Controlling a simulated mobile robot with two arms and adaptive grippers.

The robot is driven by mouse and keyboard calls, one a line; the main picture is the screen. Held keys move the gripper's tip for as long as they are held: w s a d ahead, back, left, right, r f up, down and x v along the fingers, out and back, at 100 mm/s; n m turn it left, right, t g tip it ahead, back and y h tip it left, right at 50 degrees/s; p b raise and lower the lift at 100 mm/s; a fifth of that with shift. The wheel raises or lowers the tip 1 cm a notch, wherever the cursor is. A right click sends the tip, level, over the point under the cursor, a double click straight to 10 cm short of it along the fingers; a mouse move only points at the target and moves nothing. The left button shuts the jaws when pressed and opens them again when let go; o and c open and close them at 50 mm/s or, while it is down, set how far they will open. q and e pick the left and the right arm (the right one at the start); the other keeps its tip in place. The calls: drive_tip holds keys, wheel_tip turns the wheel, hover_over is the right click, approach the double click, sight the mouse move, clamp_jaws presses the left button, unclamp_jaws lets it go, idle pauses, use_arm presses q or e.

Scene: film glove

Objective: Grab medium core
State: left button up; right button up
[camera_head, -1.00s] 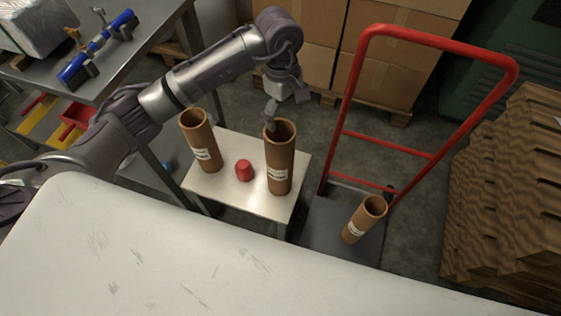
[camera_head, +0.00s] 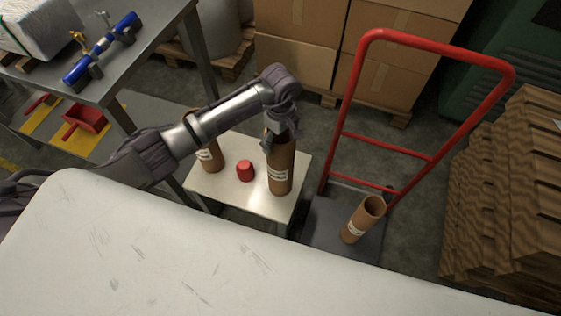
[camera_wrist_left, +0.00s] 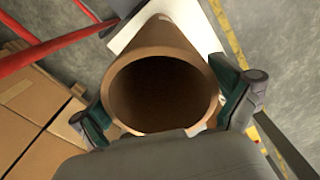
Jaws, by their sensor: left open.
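Three brown cardboard cores with white labels are in the head view. One large core (camera_head: 280,172) stands upright on the right of a small white table. Another core (camera_head: 211,158) stands at the table's left, partly hidden behind my left arm. A smaller core (camera_head: 364,218) leans on the cart at the right. I cannot tell for sure which is the medium one. My left gripper (camera_head: 279,140) is open at the top of the table's right core. In the left wrist view its fingers are on both sides of that core's round rim (camera_wrist_left: 160,52). My right gripper is not in view.
A red cap-like piece (camera_head: 245,171) sits between the table's cores. A red hand cart (camera_head: 441,59) stands right of the table. A large white surface (camera_head: 150,255) fills the front. Cardboard boxes (camera_head: 390,65) are behind, and brown stacked sheets (camera_head: 515,190) are at the right.

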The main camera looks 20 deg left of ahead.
use_arm(q)
drive_tip(key=shift+f, duration=0.7)
drive_tip(key=c, duration=1.4)
